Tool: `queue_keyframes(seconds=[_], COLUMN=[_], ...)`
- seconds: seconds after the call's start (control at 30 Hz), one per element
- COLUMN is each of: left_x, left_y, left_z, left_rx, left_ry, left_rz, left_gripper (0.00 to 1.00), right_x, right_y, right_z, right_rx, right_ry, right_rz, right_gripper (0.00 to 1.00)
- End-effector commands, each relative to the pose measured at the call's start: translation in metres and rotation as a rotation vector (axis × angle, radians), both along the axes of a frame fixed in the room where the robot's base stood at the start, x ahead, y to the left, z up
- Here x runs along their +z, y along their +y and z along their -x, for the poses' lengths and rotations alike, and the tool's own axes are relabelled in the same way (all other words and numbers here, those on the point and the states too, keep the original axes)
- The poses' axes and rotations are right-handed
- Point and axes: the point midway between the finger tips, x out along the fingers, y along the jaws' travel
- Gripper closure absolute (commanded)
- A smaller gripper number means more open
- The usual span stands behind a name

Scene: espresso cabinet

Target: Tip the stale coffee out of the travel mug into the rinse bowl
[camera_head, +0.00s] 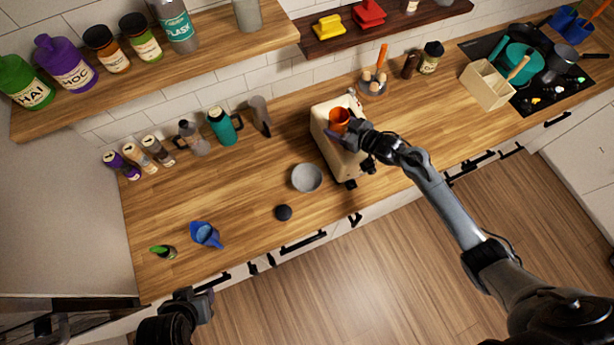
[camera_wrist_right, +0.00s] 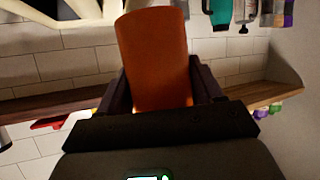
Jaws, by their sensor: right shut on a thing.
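The orange travel mug (camera_head: 340,117) is in my right gripper (camera_head: 348,129), above the cream espresso machine. In the right wrist view the mug (camera_wrist_right: 155,50) stands between the two dark fingers of my right gripper (camera_wrist_right: 158,82), which are shut on it. Its open top faces up toward the head camera; its contents cannot be made out. The grey rinse bowl (camera_head: 307,178) sits on the counter, left of and nearer than the mug, apart from it. My left gripper (camera_head: 201,300) is at the counter's front edge, away from both; its finger gap is unclear.
The espresso machine (camera_head: 342,147) stands beside the bowl. A black round piece (camera_head: 283,212) and a blue pitcher (camera_head: 206,235) lie nearer the front edge. Bottles line the wall, with a wooden shelf (camera_head: 200,62) above.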

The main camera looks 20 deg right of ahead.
Motion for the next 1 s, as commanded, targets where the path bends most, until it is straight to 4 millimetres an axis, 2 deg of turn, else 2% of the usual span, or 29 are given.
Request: queue_keyframes(seconds=[0.67, 0.83, 1.0], left_x=[0.0, -0.002, -0.014], left_y=[0.0, 0.001, 0.001], left_z=[0.0, 0.0, 0.0], left_rx=[-0.001, -0.004, -0.006], left_ry=[0.0, 0.0, -0.001], left_rz=[0.0, -0.006, -0.007], left_gripper=[0.57, 0.57, 0.57], right_x=[0.005, 0.003, 0.0], right_y=[0.016, 0.019, 0.025], right_z=[0.004, 0.006, 0.008], right_rx=[0.001, 0.001, 0.0], right_ry=[-0.104, -0.128, -0.154], right_rz=[0.32, 0.401, 0.483], right_gripper=[0.75, 0.75, 0.75])
